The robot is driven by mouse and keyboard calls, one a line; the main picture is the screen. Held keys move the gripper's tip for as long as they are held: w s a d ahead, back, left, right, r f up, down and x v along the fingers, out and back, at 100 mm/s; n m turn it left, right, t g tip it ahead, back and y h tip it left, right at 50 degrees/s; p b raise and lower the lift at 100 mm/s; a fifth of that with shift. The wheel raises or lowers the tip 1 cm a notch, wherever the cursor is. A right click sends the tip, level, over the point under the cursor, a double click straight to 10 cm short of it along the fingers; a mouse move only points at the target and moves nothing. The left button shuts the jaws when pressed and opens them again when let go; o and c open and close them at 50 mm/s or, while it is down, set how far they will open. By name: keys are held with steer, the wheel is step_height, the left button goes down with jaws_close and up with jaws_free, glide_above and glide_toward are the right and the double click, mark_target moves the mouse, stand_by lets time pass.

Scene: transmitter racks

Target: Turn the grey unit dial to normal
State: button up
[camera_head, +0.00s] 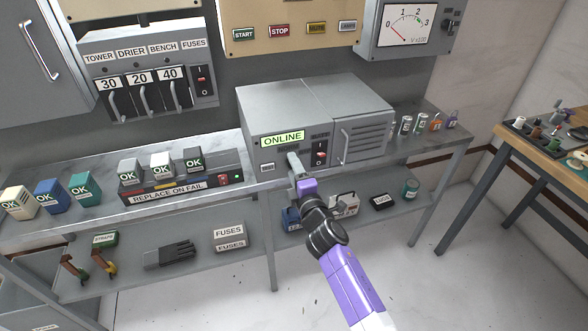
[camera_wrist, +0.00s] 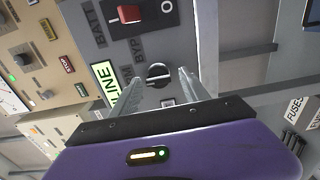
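The grey unit (camera_head: 315,90) stands on the bench with a lit green ONLINE display (camera_head: 282,139). The display also shows, partly covered, in the wrist view (camera_wrist: 106,82). The unit's black round dial (camera_wrist: 158,74) has a light pointer mark; its exact setting is hard to read. Labels beside it read BATT and BYP, and another is partly hidden. My gripper (camera_head: 292,158) is at the unit's front and hides the dial in the head view. In the wrist view my gripper (camera_wrist: 162,76) is open, one finger on each side of the dial, with gaps visible.
A red rocker switch (camera_wrist: 130,14) sits close to the dial on the same panel; it shows in the head view too (camera_head: 320,152). A REPLACE ON FAIL strip (camera_head: 167,194) and OK blocks (camera_head: 85,188) lie left. Small canisters (camera_head: 406,125) stand right.

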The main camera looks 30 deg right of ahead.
steer(key=v, duration=0.7)
steer(key=shift+s, duration=0.4)
steer(key=shift+a, duration=0.1)
